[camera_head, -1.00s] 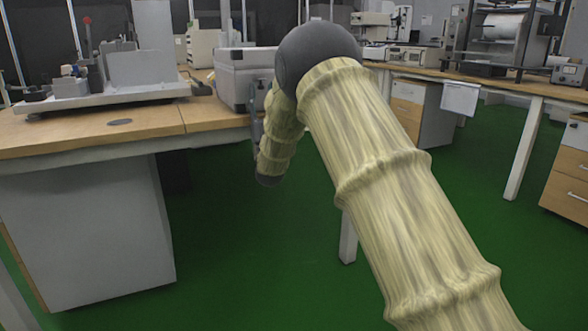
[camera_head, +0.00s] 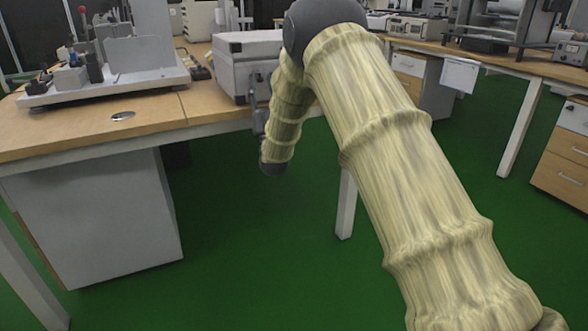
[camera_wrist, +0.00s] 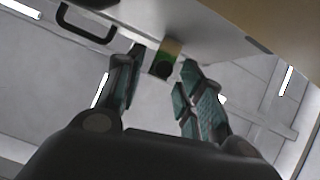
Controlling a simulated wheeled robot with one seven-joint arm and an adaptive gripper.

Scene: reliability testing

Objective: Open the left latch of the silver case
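The silver case (camera_head: 236,70) stands closed on the wooden table's right part, partly behind my arm in the head view. In the wrist view its pale front face (camera_wrist: 160,14) shows at the top, with a dark handle (camera_wrist: 84,22) at upper left. My gripper (camera_wrist: 162,60) is open, one teal-padded finger on each side of the latch. I cannot tell whether either finger touches it. In the head view my gripper (camera_head: 260,118) is mostly hidden by my arm beside the case's front.
The wooden table (camera_head: 140,125) carries a grey fixture (camera_head: 110,80) at left. A tan surface edge (camera_wrist: 285,32) shows at upper right in the wrist view. A table leg (camera_head: 346,205) stands near my arm. The green floor in front is clear.

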